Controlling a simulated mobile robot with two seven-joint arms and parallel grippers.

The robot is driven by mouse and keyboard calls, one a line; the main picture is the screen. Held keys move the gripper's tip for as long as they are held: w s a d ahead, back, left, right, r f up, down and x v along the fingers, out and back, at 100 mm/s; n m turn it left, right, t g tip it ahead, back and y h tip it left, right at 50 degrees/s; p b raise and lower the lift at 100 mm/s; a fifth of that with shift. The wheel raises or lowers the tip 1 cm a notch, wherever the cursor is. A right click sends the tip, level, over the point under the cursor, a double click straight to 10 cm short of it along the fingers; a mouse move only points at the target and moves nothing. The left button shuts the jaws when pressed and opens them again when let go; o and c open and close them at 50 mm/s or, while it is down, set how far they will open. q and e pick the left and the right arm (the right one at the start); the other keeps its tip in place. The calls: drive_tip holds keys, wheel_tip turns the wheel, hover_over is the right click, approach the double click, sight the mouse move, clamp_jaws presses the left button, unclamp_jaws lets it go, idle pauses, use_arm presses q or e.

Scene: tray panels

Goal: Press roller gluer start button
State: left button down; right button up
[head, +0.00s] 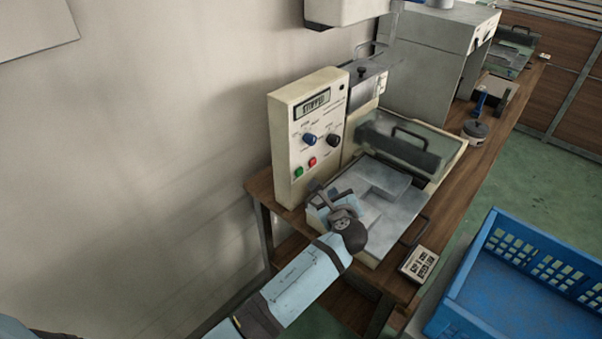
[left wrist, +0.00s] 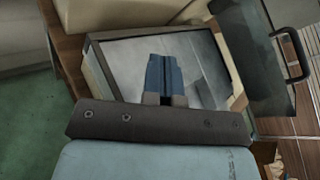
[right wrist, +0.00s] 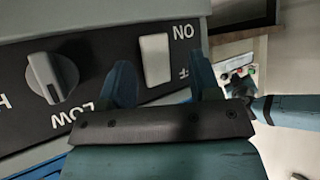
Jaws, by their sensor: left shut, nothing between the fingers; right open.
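The roller gluer's cream control box (head: 320,120) stands against the wall in the head view. Its small display (head: 314,103) seems to read "STOPPED". A green button (head: 299,172) and a red button (head: 312,162) sit low on its face, below two dark knobs. My left gripper (head: 322,196) is just below and right of the green button, apart from it, over the machine's metal tray. In the left wrist view its blue fingers (left wrist: 166,75) are shut and empty, with the tray beyond. My right gripper (right wrist: 162,82) is open and empty in the right wrist view.
The right wrist view shows another panel with a grey knob (right wrist: 50,78) and a white ON/OFF switch (right wrist: 155,60) close ahead. In the head view, a blue crate (head: 520,290) stands at right. A small labelled device (head: 419,264) lies at the wooden table's front corner.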

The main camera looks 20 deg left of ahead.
sight(299, 172)
use_arm(q)
drive_tip(key=a, duration=0.1)
drive_tip(key=w+a, duration=0.1)
drive_tip(key=a, duration=0.1)
drive_tip(key=a+b, duration=0.1)
drive_tip(key=shift+w+a+f, duration=0.1)
drive_tip(key=shift+w+a, duration=0.2)
drive_tip(key=shift+w+a+r+p, duration=0.1)
drive_tip(key=shift+w+a+p, duration=0.15)
drive_tip(key=shift+a, duration=0.2)
drive_tip(key=shift+w+a+r+p, duration=0.1)
drive_tip(key=shift+a+p, duration=0.25)
drive_tip(key=shift+a, duration=0.05)
drive_tip(key=shift+w+a, duration=0.15)
drive_tip(key=shift+a, duration=0.3)
drive_tip(key=shift+a+f, duration=0.1)
idle(0.6)
drive_tip(key=shift+w+a+p, duration=0.15)
drive_tip(key=shift+a+p, duration=0.25)
drive_tip(key=shift+p, duration=0.25)
